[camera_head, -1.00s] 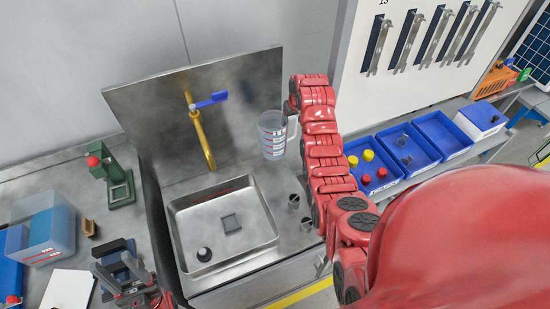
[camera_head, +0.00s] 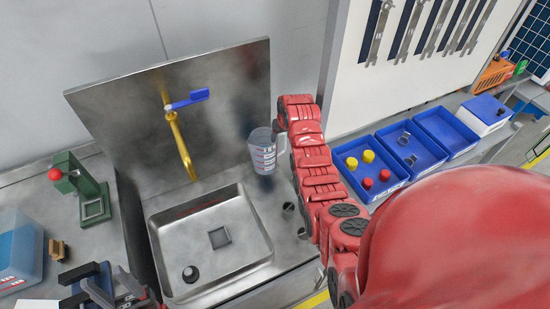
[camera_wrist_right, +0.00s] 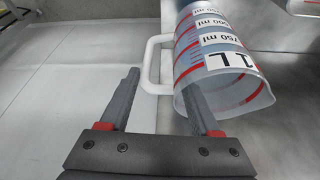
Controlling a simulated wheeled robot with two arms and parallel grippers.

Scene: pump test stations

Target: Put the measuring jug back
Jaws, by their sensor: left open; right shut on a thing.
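The measuring jug (camera_head: 262,154) is clear, with red marks and white labels. It looks upright over the steel ledge at the back right of the sink (camera_head: 268,258); I cannot tell whether its base touches the ledge. In the right wrist view the jug (camera_wrist_right: 212,55) shows its "1L" label. My right gripper (camera_wrist_right: 165,98) is shut on its white handle (camera_wrist_right: 146,66), one finger on each side. In the head view my red right arm hides most of that gripper. My left gripper (camera_head: 90,283) is open and empty at the lower left, left of the sink.
A brass tap (camera_head: 179,140) with a blue lever stands behind the sink, in front of the steel splashback (camera_head: 110,110). A green stand (camera_head: 92,190) with a red knob is on the left. Blue bins (camera_head: 340,172) with colored caps are right of my arm.

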